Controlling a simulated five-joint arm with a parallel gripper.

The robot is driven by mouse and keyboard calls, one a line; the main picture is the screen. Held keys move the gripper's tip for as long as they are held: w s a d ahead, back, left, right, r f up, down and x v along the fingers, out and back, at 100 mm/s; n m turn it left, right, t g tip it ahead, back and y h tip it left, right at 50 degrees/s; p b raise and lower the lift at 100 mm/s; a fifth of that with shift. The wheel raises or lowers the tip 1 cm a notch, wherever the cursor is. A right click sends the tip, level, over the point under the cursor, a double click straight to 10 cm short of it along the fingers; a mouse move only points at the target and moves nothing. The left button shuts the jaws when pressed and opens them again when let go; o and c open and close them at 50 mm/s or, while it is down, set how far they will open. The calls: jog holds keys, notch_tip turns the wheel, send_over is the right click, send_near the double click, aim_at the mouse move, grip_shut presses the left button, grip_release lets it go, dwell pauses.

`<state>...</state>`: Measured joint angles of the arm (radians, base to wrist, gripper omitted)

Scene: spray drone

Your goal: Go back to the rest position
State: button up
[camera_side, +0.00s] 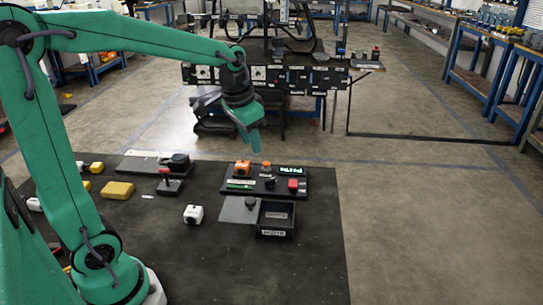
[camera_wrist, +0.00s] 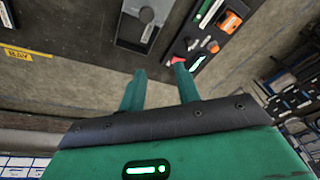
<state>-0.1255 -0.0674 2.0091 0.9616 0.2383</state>
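My green arm's gripper (camera_side: 253,143) hangs in the air above the far edge of the black table, pointing down. In the wrist view its two green fingers (camera_wrist: 160,80) stand apart with nothing between them. The gripper is open and touches nothing. A control panel (camera_side: 240,195) with an orange part, a green display and a red button lies on the table below it. The panel also shows at the top of the wrist view (camera_wrist: 183,45).
An open dark box (camera_side: 275,228) with a grey lid plate (camera_side: 237,212) stands in front of the panel. The table's front right is clear.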

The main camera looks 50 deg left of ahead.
jog(key=s+d+n+t, duration=0.1)
jog(key=s+d, duration=0.3)
jog(key=s, duration=1.1)
jog(key=shift+s+d+r+t, duration=0.2)
jog(key=shift+d+r+t, duration=0.25)
jog(key=shift+t, duration=0.45)
jog(key=shift+o, duration=0.5)
